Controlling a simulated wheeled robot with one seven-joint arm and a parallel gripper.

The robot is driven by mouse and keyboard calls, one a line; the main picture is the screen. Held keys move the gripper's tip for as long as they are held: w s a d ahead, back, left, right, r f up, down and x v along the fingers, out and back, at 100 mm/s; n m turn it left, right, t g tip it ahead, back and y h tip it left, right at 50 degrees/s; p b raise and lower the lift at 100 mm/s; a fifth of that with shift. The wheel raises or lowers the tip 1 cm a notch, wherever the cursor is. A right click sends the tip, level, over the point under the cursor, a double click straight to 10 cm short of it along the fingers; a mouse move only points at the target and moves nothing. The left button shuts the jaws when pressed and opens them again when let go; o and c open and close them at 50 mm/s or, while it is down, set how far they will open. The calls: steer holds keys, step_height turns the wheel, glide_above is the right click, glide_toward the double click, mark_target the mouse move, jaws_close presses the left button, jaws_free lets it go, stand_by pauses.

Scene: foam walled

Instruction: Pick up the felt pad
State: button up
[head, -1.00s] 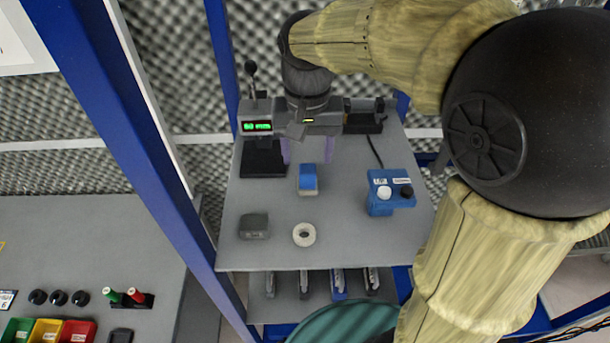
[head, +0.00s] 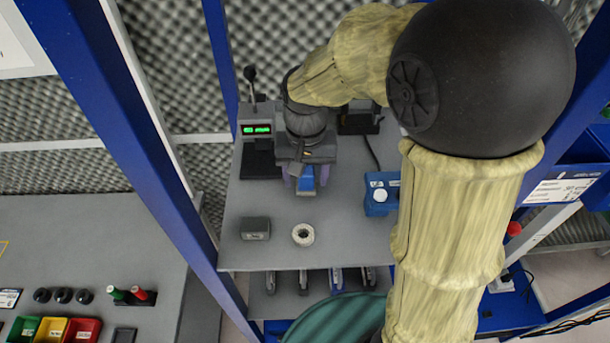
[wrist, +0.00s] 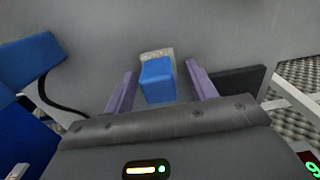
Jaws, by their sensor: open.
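The likely felt pad (head: 306,186), a small blue block with a pale, rough grey-beige part, lies on the grey shelf top. It also shows in the wrist view (wrist: 157,80), centred between the two purple fingers. My gripper (wrist: 160,70) is open, with one finger on each side of the pad and a visible gap on both sides. In the head view my gripper (head: 307,182) hangs over the pad and hides its far part. I cannot tell how far the fingertips are above the shelf.
A grey box (head: 255,228) and a white ring (head: 303,235) lie nearer the shelf's front edge. A blue control box (head: 381,196) with knobs stands right of the pad. A device with a green display (head: 257,130) stands behind left. A blue post (head: 130,130) rises at left.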

mark_target(306, 170)
stand_by(0.5)
steer(key=c, duration=1.1)
steer(key=shift+o, duration=0.2)
step_height(306, 170, up, 10)
steer(key=shift+r+b, duration=0.1)
steer(key=shift+b, duration=0.95)
steer(key=shift+s, duration=0.1)
steer(key=shift+o, duration=1)
steer(key=shift+c, duration=0.6)
step_height(306, 170, down, 2)
steer(key=shift+f+b, duration=0.1)
steer(key=shift+b, duration=0.95)
